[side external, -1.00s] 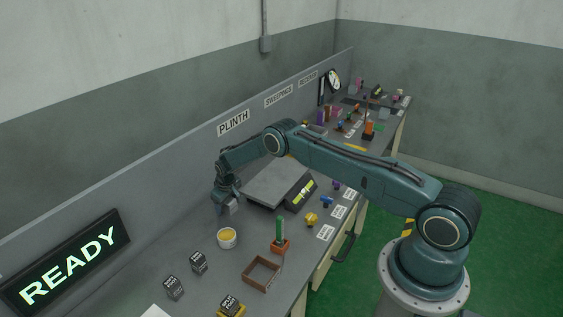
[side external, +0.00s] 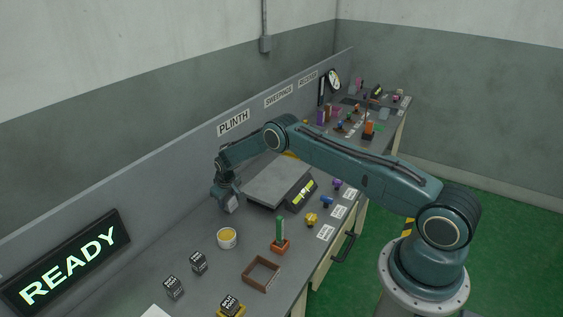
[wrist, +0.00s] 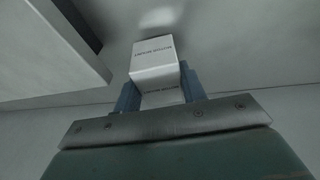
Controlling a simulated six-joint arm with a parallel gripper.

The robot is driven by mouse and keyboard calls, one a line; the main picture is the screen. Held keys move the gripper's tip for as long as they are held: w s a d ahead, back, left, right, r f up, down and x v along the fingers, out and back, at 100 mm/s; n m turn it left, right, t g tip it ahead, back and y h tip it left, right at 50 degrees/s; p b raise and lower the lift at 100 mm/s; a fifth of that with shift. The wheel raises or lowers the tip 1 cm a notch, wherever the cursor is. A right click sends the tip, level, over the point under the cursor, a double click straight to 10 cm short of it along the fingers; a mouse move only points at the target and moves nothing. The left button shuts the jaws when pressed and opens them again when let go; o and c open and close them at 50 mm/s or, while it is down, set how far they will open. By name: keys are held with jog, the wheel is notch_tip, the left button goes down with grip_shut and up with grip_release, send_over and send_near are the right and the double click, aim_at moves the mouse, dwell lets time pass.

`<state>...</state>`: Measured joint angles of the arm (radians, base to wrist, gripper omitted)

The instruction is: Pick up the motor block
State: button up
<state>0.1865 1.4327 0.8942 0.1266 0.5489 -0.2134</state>
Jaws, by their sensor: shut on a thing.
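In the side view my gripper (side external: 229,201) holds the block (side external: 233,204) tilted, left of the raised grey slab. I cannot tell how far it is above the bench.
The raised grey slab (side external: 277,182) is close on the right; its edge also shows in the wrist view (wrist: 50,45). A yellow-filled cup (side external: 227,238) stands in front of my gripper. Dark cubes (side external: 199,262) and a brown frame (side external: 261,273) are nearer. The back panel (side external: 180,180) rises behind.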

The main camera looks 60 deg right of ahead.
notch_tip(320, 180, up, 19)
dwell(0.6)
jog(key=shift+d, duration=0.1)
dwell(0.4)
